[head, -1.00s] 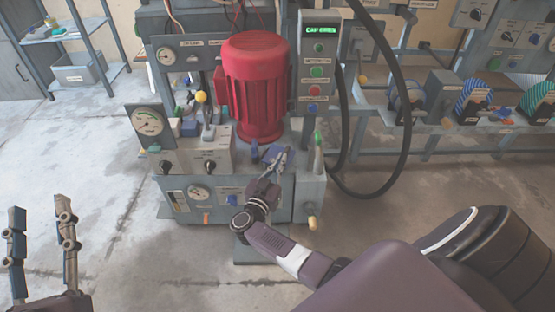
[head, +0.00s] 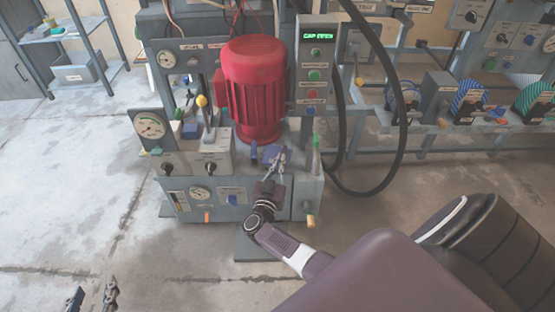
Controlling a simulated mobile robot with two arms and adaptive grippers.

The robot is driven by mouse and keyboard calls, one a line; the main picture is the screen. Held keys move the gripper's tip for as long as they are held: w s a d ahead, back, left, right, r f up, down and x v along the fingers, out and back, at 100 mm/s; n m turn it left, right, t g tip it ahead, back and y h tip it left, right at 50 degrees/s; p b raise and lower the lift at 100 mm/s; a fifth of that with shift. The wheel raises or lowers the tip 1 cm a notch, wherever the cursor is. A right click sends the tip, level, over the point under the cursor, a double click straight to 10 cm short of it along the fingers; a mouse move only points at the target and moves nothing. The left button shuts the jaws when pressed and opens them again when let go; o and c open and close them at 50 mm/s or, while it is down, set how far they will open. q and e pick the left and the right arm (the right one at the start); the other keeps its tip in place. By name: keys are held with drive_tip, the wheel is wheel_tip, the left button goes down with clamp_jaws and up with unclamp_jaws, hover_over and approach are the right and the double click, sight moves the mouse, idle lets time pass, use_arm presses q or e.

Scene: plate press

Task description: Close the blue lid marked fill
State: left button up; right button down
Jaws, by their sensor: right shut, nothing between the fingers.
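The red motor (head: 254,88) stands behind the lid. A green-tipped cone (head: 316,155) stands right of my right gripper. A yellow-knobbed lever (head: 203,115) and a gauge (head: 149,125) are at the left. A black hose (head: 400,140) loops at the right.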

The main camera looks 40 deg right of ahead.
drive_tip(key=shift+w+d+n+t+y+p, duration=0.2)
drive_tip(key=shift+d+n+t+y+p, duration=0.05)
drive_tip(key=shift+n+t+y+p, duration=0.3)
drive_tip(key=shift+w+d+n+t+y+p, duration=0.15)
drive_tip(key=shift+d+n+t+y+p, duration=0.1)
drive_tip(key=shift+n+t+y+p, duration=0.3)
drive_tip(key=shift+w+d+n+t+y, duration=0.2)
drive_tip(key=shift+w+n+t+y, duration=0.1)
drive_tip(key=shift+n+t+y, duration=0.5)
use_arm(q)
drive_tip(key=s+a+f+g+y, duration=0.1)
drive_tip(key=s+a+f+g, duration=0.1)
drive_tip(key=s, duration=0.4)
drive_tip(key=s+a+f+g, duration=0.2)
drive_tip(key=s+f+g, duration=0.3)
drive_tip(key=s+f, duration=0.1)
drive_tip(key=shift+s+a+f+y, duration=0.25)
drive_tip(key=shift+f+y, duration=0.05)
drive_tip(key=shift+y, duration=0.1)
drive_tip(key=shift+s, duration=0.1)
use_arm(e)
drive_tip(key=shift+s+a, duration=0.1)
